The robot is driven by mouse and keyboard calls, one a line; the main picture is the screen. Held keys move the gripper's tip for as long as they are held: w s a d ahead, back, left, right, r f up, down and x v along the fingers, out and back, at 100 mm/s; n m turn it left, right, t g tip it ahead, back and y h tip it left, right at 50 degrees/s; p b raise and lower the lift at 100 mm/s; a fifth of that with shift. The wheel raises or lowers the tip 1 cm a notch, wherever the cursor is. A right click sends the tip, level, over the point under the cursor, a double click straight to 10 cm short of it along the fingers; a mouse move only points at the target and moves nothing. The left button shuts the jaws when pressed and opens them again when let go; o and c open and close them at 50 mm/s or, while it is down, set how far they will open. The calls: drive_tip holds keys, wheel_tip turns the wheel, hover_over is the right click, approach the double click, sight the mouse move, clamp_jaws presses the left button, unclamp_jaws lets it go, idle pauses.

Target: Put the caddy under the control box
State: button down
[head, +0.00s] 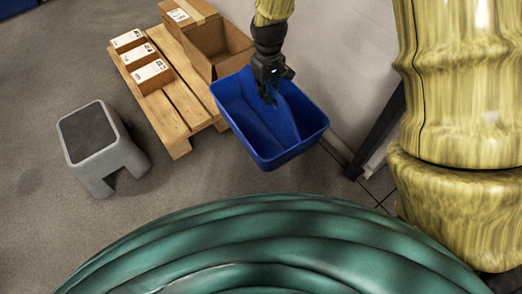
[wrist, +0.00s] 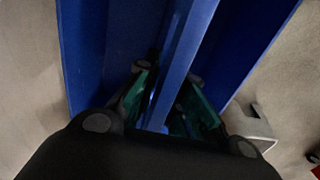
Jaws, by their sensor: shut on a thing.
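The caddy is a blue open bin (head: 268,143) with a raised divider across its middle. My gripper (head: 268,92) is shut on this divider from above, and the caddy hangs from it, slightly tilted in the picture. In the wrist view the fingers (wrist: 165,105) sit on both sides of the blue divider (wrist: 185,60), with the caddy's walls to the left and right. I see nothing in the caddy's visible compartments. I cannot make out a control box in either view.
A wooden pallet (head: 180,98) with small labelled boxes (head: 152,76) and an open cardboard box (head: 212,42) lies behind and left of the caddy. A grey step stool (head: 100,146) stands at left. A pale wall (head: 345,45) and dark post (head: 380,130) are at right.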

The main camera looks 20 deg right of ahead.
sight(261, 112)
drive_tip(key=s+f+n, duration=0.1)
drive_tip(key=f+n, duration=0.2)
drive_tip(key=f, duration=0.1)
drive_tip(key=s+f+n, duration=0.1)
drive_tip(key=f+n, duration=0.2)
drive_tip(key=f, duration=0.1)
drive_tip(key=s+f+n, duration=0.1)
drive_tip(key=f+n, duration=0.3)
drive_tip(key=shift+s+d+f, duration=0.25)
drive_tip(key=shift+d+f, duration=0.1)
drive_tip(key=shift+d, duration=0.05)
drive_tip(key=s+a+f+n, duration=0.3)
drive_tip(key=s+f+n, duration=0.3)
drive_tip(key=f+n, duration=0.25)
drive_tip(key=w+d+f+b, duration=0.1)
drive_tip(key=w+f+b, duration=0.2)
drive_tip(key=w, duration=0.4)
drive_tip(key=w+f+b, duration=0.3)
drive_tip(key=w+b, duration=0.2)
drive_tip(key=w, duration=0.2)
drive_tip(key=shift+w+d, duration=0.25)
drive_tip(key=shift+d, duration=0.15)
drive_tip(key=shift+f, duration=0.15)
drive_tip(key=c, duration=1.7)
unclamp_jaws()
drive_tip(key=shift+o, duration=0.9)
wheel_tip(261, 112, up, 12)
drive_tip(key=p, duration=0.5)
